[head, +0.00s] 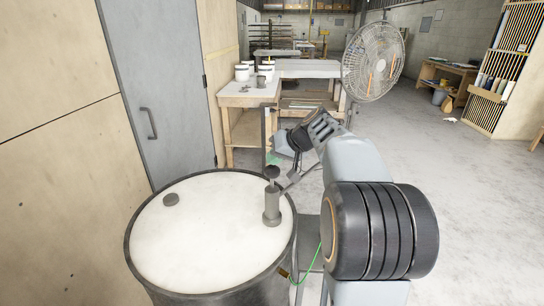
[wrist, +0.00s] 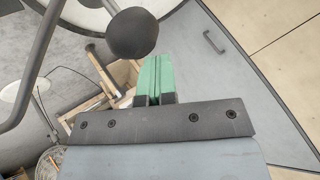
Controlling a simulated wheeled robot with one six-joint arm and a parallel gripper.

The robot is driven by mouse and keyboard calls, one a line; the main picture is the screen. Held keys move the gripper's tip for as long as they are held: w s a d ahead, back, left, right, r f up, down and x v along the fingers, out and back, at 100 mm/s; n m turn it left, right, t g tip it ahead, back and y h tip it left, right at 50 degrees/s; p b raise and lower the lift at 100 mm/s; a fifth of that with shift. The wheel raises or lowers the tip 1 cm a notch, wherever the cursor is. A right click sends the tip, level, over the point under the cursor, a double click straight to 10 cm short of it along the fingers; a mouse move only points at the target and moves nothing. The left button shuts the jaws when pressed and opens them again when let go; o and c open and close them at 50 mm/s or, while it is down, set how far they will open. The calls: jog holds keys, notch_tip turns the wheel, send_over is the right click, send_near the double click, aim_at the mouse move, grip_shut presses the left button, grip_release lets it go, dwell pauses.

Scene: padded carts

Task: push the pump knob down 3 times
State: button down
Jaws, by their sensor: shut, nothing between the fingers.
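The pump knob (head: 272,172) is a dark round ball on a thin rod. It stands raised above the grey pump body (head: 272,205) on the right side of the drum's white lid (head: 210,245). In the wrist view the dark knob (wrist: 132,33) shows just beyond and slightly left of the fingertips. My gripper (head: 272,158) shows in the head view just behind the knob, partly hidden by it. Its green fingers (wrist: 157,64) are pressed together and empty. I cannot tell whether they touch the knob.
A dark bung (head: 171,200) sits on the lid's left. A grey door (head: 155,90) and plywood wall stand at left. A workbench (head: 250,92) with white tubs is behind, and a fan (head: 374,62) stands at right.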

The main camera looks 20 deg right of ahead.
jog(key=shift+r+p, duration=1.15)
jog(key=shift+r, duration=0.8)
notch_tip(320, 180, up, 5)
jog(key=p, duration=0.3)
jog(key=shift+p, duration=0.3)
jog(key=s+a+f+g+h, duration=0.1)
jog(key=s+a+f, duration=0.2)
jog(key=s+f, duration=0.2)
jog(key=s+a+f+n+g+h, duration=0.1)
jog(key=s+a+f, duration=0.3)
jog(key=s, duration=0.5)
jog(key=s+a+f+g+h, duration=0.1)
jog(key=s+a+f+h, duration=0.2)
jog(key=s, duration=0.5)
notch_tip(320, 180, down, 3)
jog(key=shift+a+r+n, duration=0.15)
jog(key=shift+a+n, duration=0.25)
jog(key=shift+a, duration=0.25)
jog(key=shift+s, duration=0.1)
dwell(0.3)
